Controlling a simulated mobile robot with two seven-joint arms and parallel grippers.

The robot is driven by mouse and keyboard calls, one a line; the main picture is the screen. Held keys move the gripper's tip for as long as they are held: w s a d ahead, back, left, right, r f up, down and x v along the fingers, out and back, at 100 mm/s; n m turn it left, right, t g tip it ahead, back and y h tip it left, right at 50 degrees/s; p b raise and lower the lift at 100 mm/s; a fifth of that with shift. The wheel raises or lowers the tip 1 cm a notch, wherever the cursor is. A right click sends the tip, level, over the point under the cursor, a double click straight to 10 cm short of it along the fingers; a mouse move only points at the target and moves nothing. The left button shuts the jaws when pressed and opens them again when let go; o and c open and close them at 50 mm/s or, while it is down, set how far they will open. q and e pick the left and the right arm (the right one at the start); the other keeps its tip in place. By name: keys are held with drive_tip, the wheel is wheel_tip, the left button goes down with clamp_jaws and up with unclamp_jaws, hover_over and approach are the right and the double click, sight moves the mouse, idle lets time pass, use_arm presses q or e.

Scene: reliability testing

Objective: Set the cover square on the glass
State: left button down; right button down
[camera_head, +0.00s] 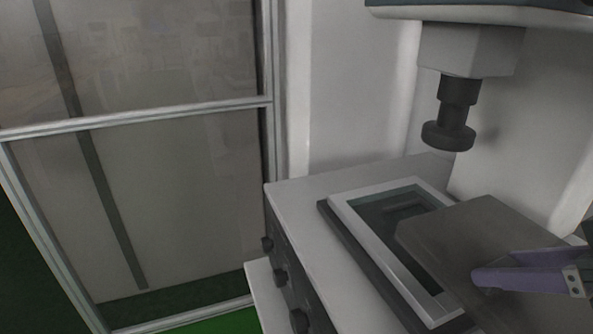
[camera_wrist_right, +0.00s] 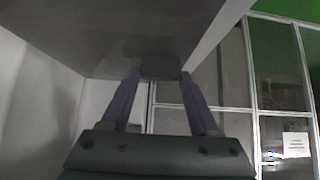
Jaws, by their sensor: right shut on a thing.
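The cover (camera_head: 455,235) is a flat grey plate with rounded corners at the right of the head view. My right gripper (camera_head: 482,280) has purple fingers and is shut on the cover's near right part. In the right wrist view, the cover (camera_wrist_right: 125,35) fills the top left, between and beyond the fingertips (camera_wrist_right: 159,76). The glass (camera_head: 385,207) is a dark pane in a pale frame (camera_head: 377,244). The cover overlaps the right part of the glass in the picture and hides it. I cannot tell whether they touch. My left gripper is not in view.
The frame lies on a dark base on a white bench top (camera_head: 310,192) with black knobs (camera_head: 281,277) at its front. A machine head with a dark round plunger (camera_head: 448,135) hangs above, behind the cover. A metal-framed glass partition (camera_head: 160,200) stands at left.

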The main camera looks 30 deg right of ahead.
drive_tip(key=w+f, duration=0.1)
drive_tip(key=w, duration=0.4)
drive_tip(key=w+d, duration=0.1)
drive_tip(key=w, duration=0.5)
drive_tip(key=w+f, duration=0.1)
drive_tip(key=w, duration=0.5)
drive_tip(key=shift+d+f, duration=0.35)
drive_tip(key=shift+d, duration=0.05)
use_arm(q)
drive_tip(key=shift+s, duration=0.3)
use_arm(e)
drive_tip(key=shift+f, duration=0.4)
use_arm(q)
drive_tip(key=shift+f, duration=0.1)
use_arm(e)
drive_tip(key=shift+f, duration=0.1)
drive_tip(key=shift+c, duration=0.6)
unclamp_jaws()
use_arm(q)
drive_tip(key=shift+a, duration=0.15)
